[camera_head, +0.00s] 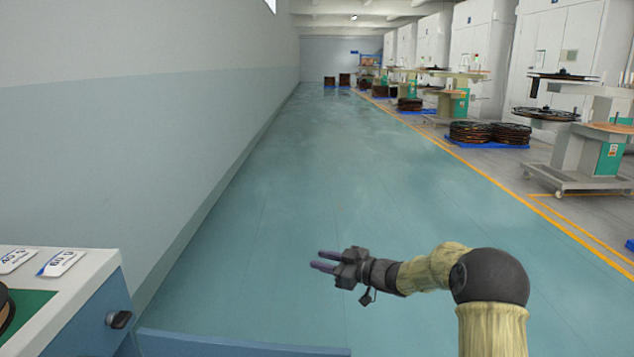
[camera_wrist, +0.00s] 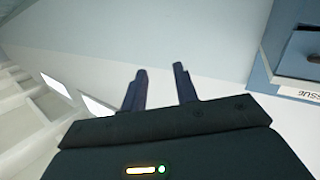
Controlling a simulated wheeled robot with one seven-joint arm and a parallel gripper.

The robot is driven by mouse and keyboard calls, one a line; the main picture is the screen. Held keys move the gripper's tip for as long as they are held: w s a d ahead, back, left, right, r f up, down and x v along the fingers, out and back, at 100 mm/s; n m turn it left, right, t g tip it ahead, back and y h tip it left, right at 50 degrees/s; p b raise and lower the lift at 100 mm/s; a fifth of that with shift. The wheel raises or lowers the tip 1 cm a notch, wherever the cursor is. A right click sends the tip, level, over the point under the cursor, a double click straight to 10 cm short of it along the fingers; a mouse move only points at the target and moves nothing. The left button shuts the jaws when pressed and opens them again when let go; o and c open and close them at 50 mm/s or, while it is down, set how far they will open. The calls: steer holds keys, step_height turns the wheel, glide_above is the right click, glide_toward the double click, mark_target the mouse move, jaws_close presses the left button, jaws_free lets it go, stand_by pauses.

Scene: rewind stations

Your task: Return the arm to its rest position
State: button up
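My gripper (camera_head: 322,261) is in the lower middle of the head view, held in the air over the green floor and pointing left. Its fingers also show in the wrist view (camera_wrist: 160,88), standing apart with nothing between them. My arm runs from the gripper to the right, with a dark joint and pale yellowish sleeves. The gripper touches nothing that I can see.
A cabinet (camera_head: 113,320) with labels on top stands at the lower left, near the wall (camera_head: 130,110). The green aisle floor (camera_head: 330,150) ahead is clear. Reel stands (camera_head: 590,150) and stacked reels (camera_head: 470,132) line the right side beyond a yellow line.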

steer(key=s+d+m+t+h+p, duration=0.1)
steer(key=s+d+m+h+p, duration=0.3)
steer(key=s+d+m+h, duration=0.7)
steer(key=s+d+f+m+g+h+p, duration=0.15)
steer(key=s+g, duration=0.25)
steer(key=s, duration=0.8)
steer(key=s+d+m+g+h+p, duration=0.1)
steer(key=s+g+h, duration=0.15)
steer(key=s, duration=1.05)
step_height(320, 180, up, 37)
steer(key=p, duration=3.7)
steer(key=shift+s+r+g+p, duration=0.2)
steer(key=shift+g+p, duration=0.15)
steer(key=shift+p, duration=0.05)
steer(key=shift+a, duration=0.1)
steer(key=shift+w, duration=0.1)
